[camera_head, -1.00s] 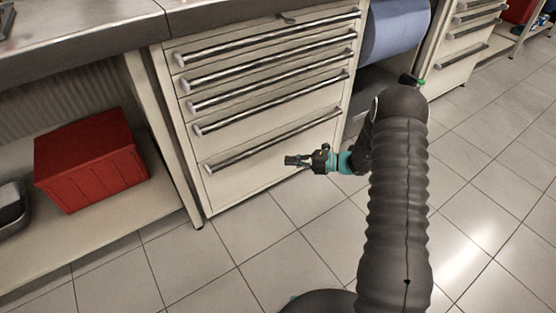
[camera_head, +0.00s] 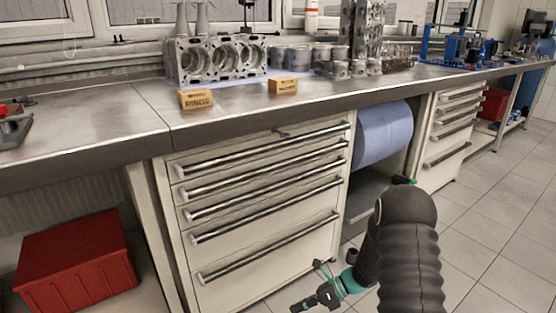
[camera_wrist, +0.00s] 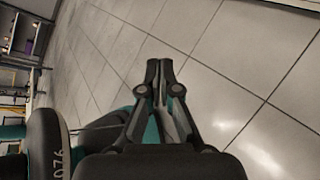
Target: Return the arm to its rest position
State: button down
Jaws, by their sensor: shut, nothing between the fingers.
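My gripper (camera_head: 302,306) is low at the bottom of the head view, in front of the drawer cabinet and above the tiled floor. My dark ribbed arm runs down the right of that view, folded at the elbow. In the wrist view my gripper (camera_wrist: 159,66) has its fingertips together with nothing between them. Part of my own arm fills the lower left of the wrist view.
A drawer cabinet (camera_head: 262,222) stands under the workbench (camera_head: 110,118). The bench carries an engine block (camera_head: 217,60), two small boxes (camera_head: 196,99) and several metal parts. A red bin (camera_head: 75,262) is at lower left, a blue roll (camera_head: 383,135) under the bench. Floor at right is clear.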

jog(key=s+d+r+n+t+h, duration=0.2)
jog(key=s+d+r+n+h, duration=0.1)
jog(key=s+r+n, duration=0.5)
jog(key=s+d+r+n+t+h, duration=0.3)
jog(key=s+r+n+h, duration=0.2)
jog(key=r, duration=0.9)
jog(key=s+d+r+n+t+h, duration=0.2)
jog(key=s+d+r+n+h, duration=0.1)
jog(key=s+r+n, duration=0.8)
jog(key=shift+s+d+r+n+t+h, duration=0.2)
jog(key=shift+d+r+n+t+h, duration=0.15)
jog(key=shift+h, duration=0.35)
jog(key=shift+a+f, duration=0.1)
